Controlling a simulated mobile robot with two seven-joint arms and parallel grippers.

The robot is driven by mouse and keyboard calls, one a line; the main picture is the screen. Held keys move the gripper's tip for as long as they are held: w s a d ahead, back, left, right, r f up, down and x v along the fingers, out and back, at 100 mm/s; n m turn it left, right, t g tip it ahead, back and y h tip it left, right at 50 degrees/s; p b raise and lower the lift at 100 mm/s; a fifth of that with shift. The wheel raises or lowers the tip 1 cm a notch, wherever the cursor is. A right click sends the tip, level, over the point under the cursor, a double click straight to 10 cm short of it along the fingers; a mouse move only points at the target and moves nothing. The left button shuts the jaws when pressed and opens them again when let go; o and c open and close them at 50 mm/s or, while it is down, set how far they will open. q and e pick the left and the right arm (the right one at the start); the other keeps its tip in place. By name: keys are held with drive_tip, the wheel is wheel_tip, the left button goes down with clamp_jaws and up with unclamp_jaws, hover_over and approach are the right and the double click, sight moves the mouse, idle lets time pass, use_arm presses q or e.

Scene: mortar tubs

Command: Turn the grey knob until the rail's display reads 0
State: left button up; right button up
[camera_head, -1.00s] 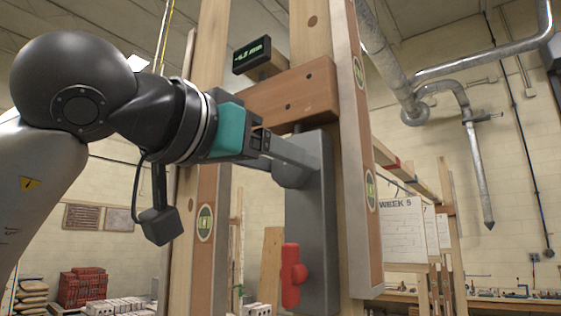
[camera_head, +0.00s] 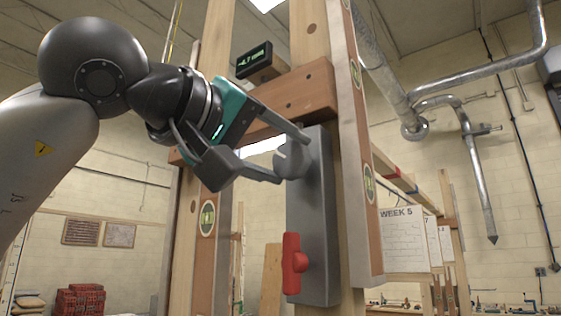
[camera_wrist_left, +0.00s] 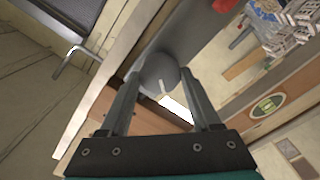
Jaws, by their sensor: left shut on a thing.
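The grey knob (camera_head: 291,161) sticks out from the upper part of a grey box (camera_head: 314,215) on the wooden frame. My left gripper (camera_head: 290,158) is shut on the knob, one finger above it and one below. In the left wrist view the round knob (camera_wrist_left: 160,72) sits between the two fingertips (camera_wrist_left: 160,78), and a short white mark shows on it. The rail's display (camera_head: 253,61) is a small dark screen with green digits; it seems to read -4.7 mm, though the digits are small. My right gripper is not in view.
A red handle (camera_head: 293,263) sits low on the grey box, below the knob. A wooden crosspiece (camera_head: 305,89) runs just above the box. An upright rail (camera_head: 352,150) with level-like labels stands close on the right. Open room lies to the left below my arm.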

use_arm(q)
drive_tip(key=n+b, duration=0.2)
drive_tip(key=n, duration=0.5)
drive_tip(key=shift+f+b, duration=0.15)
drive_tip(key=shift+b, duration=0.25)
drive_tip(key=n+b, duration=0.2)
drive_tip(key=n, duration=0.4)
drive_tip(key=shift+f+n, duration=0.1)
drive_tip(key=shift+n, duration=0.3)
drive_tip(key=n+b, duration=0.3)
drive_tip(key=n, duration=0.4)
drive_tip(key=shift+f, duration=0.1)
drive_tip(key=n+b, duration=0.1)
drive_tip(key=n, duration=0.2)
drive_tip(key=shift+d+n, duration=0.1)
drive_tip(key=shift+n, duration=0.3)
drive_tip(key=shift+n+b, duration=0.75)
drive_tip(key=shift+n, duration=0.75)
drive_tip(key=o, duration=1.4)
drive_tip(key=shift+s, duration=0.1)
